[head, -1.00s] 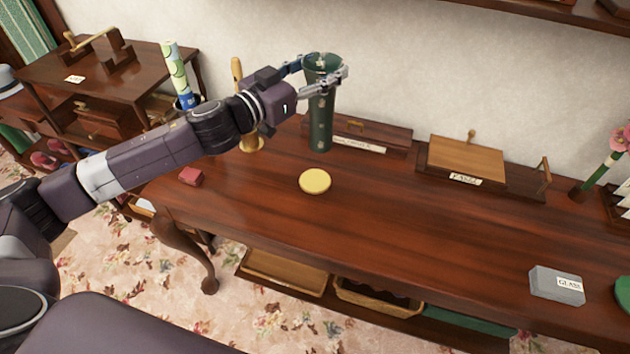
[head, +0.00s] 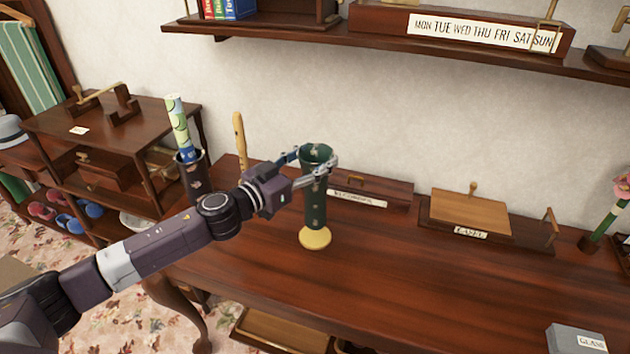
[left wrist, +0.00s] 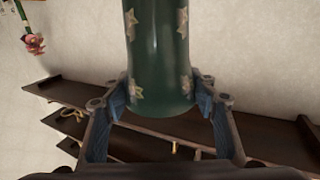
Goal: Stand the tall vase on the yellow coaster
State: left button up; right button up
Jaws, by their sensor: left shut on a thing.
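The tall vase (head: 316,208) is dark green with small pale flowers and stands upright in the head view. My left gripper (head: 314,162) is shut on it just below the rim, one finger on each side. The left wrist view shows the vase (left wrist: 158,55) between the two fingers (left wrist: 162,104). The yellow coaster (head: 315,242) lies on the table directly under the vase. The vase's foot overlaps the coaster's far part in the picture; I cannot tell whether they touch. My right gripper is not in view.
A wooden recorder (head: 239,138) stands behind my arm. A labelled wooden box (head: 372,192) and a box with a lighter top (head: 470,212) are at the back. A grey box (head: 575,338) is front right.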

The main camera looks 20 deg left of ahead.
pick_arm(q)
notch_tip(320, 180, down, 5)
jog(key=shift+f+b, duration=0.1)
jog(key=shift+b, duration=0.5)
jog(key=o, duration=1.9)
jog(key=shift+b+v, duration=1.6)
jog(key=shift+v, duration=4.4)
